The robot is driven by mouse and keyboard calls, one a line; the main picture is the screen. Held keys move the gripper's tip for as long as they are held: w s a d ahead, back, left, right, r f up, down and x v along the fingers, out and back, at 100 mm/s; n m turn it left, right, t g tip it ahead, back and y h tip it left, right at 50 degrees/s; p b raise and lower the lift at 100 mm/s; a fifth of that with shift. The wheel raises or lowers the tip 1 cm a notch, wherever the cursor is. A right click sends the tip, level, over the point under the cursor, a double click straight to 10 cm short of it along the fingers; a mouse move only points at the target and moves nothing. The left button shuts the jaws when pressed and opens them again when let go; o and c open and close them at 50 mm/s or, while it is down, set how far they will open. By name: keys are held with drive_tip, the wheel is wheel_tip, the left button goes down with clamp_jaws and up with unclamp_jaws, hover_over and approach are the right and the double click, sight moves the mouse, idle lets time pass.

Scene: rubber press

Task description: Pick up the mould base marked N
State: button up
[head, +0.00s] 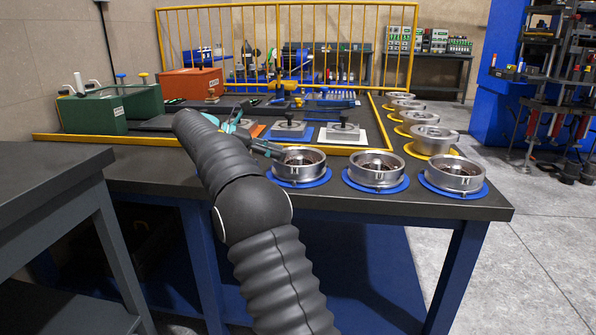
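Three round silver metal mould bases stand in a row on blue discs along the front edge of the dark table: a left one (299,165), a middle one (376,170) and a right one (454,175). Small dark marks show on their front walls, but I cannot read which one is N. My gripper (268,149) is at the left rim of the left base, partly hidden behind my dark ribbed arm. I cannot tell whether its fingers touch the base or are open or shut.
More silver bases on yellow discs line the right side, the nearest (431,139) being larger. Behind my arm are square plates with knobs (343,133), a green box (122,106) and a red box (190,83). A yellow railing (272,47) stands behind. The front right table corner is clear.

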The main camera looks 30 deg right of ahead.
sight(295, 157)
drive_tip(key=shift+b+x, duration=0.6)
drive_tip(key=shift+x, duration=2.45)
clamp_jaws()
